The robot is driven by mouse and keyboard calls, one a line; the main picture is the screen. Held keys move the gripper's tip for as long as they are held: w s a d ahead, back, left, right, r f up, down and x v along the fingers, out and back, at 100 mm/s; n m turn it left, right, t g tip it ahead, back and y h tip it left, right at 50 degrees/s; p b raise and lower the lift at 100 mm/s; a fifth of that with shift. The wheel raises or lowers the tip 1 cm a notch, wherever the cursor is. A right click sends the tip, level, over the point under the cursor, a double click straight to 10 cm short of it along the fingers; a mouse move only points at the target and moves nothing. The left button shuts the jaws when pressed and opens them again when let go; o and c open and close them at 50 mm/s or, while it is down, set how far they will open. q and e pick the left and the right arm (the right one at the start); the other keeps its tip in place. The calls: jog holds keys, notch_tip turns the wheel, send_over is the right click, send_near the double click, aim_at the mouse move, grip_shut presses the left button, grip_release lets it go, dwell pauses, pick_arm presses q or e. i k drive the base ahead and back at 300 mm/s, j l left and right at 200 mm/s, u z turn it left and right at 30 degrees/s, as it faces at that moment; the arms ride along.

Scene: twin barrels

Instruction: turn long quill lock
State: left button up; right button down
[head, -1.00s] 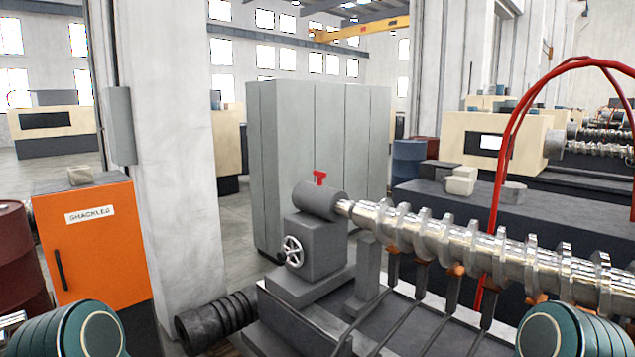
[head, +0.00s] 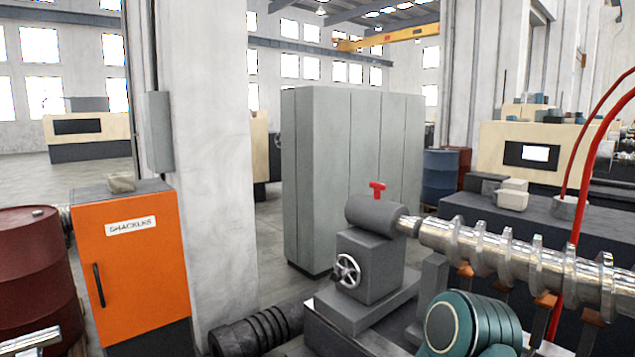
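A red T-shaped handle (head: 377,188), the quill lock, stands upright on top of the dark grey tailstock barrel (head: 372,213). The tailstock body (head: 370,265) has a silver handwheel (head: 347,271) on its left face. A bright quill tip (head: 409,226) reaches from the barrel to the end of the long silver screw (head: 500,250). A teal joint of my arm (head: 470,325) shows at the bottom, in front of the tailstock base and the screw's lower supports. Nothing touches the red handle.
An orange cabinet (head: 130,265) marked SHACKLES and a dark red barrel (head: 35,275) stand at left. A white pillar (head: 208,160) and tall grey cabinets (head: 330,180) are behind. A dark ribbed cylinder (head: 250,330) lies on the floor left of the tailstock. A red hose (head: 577,215) rises at right.

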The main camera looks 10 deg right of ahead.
aim_at(378, 188)
jog(key=i+j+u, duration=0.55)
jog(key=i+u, duration=0.4)
jog(key=i+z, duration=0.2)
jog(key=z, duration=0.25)
jog(key=i+j+z, duration=0.1)
jog(key=z, duration=0.35)
jog(key=i+j+z, duration=0.15)
jog(key=z, duration=0.35)
jog(key=i+j+z, duration=0.1)
jog(key=z, duration=0.35)
jog(key=i+j+z, duration=0.15)
jog(key=z, duration=0.35)
jog(key=i+j+z, duration=0.1)
jog(key=z, duration=0.35)
jog(key=k+j, duration=0.05)
jog(key=j, duration=0.05)
